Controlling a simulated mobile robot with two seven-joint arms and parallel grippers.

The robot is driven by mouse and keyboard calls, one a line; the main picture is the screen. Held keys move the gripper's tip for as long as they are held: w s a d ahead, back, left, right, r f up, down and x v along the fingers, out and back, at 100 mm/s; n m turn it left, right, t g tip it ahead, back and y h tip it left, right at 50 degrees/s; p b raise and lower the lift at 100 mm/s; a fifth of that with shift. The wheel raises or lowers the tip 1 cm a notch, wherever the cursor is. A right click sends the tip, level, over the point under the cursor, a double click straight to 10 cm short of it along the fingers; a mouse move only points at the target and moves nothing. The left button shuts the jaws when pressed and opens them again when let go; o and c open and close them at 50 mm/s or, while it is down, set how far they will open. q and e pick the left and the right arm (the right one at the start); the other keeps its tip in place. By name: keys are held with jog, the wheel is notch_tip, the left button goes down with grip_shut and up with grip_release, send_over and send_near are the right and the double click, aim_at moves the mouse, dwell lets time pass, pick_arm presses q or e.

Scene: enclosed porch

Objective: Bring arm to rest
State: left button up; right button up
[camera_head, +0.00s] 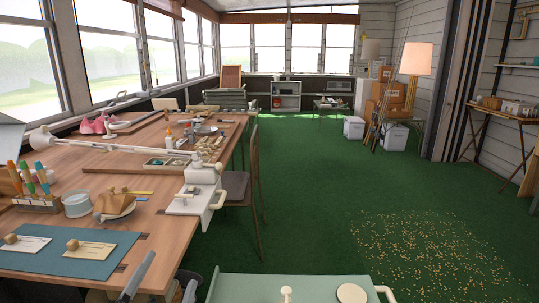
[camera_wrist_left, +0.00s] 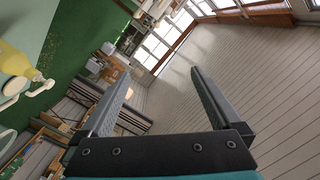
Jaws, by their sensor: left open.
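My left gripper (camera_wrist_left: 160,85) is open in the left wrist view, its two dark fingers spread apart with nothing between them. Behind the gap are the slatted wall and windows, and the picture is steeply tilted. In the head view a grey bar that looks like part of this gripper (camera_head: 137,276) shows at the bottom left, by the front edge of the wooden table (camera_head: 155,225). Most of the left arm is out of the head view. My right gripper shows in neither view.
The table holds a blue mat (camera_head: 80,253), a jar (camera_head: 76,204), a bowl (camera_head: 115,207) and a white clamp-like device (camera_head: 201,187). A chair (camera_head: 237,187) stands beside it. A pale green cart top (camera_head: 250,288) is in front. Green floor (camera_head: 310,180) is open, with scattered yellow bits (camera_head: 430,250).

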pick_arm(q)
jog(key=s+a+f+n+g+y, duration=0.25)
jog(key=s+f+n+g, duration=0.2)
jog(key=f, duration=0.55)
jog(key=s+d+f+n+g+h, duration=0.25)
jog(key=s+f+g, duration=0.75)
jog(key=s, duration=0.5)
notch_tip(320, 180, down, 17)
jog(key=d, duration=0.1)
jog(key=s+a+r+g+p, duration=0.1)
jog(key=s+r+p, duration=0.2)
jog(key=s+p, duration=0.5)
jog(key=s+a+r+g+p, duration=0.1)
jog(key=s+p, duration=0.8)
jog(key=p, duration=0.9)
notch_tip(320, 180, up, 2)
jog(key=shift+a+r+m+h, duration=0.1)
jog(key=shift+a+m+h, duration=0.2)
jog(key=shift+a+m, duration=0.15)
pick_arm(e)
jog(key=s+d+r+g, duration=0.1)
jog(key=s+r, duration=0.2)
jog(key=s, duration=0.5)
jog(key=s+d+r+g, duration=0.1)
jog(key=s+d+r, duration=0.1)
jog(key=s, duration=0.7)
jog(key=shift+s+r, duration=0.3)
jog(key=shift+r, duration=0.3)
pick_arm(q)
jog(key=shift+s, duration=0.1)
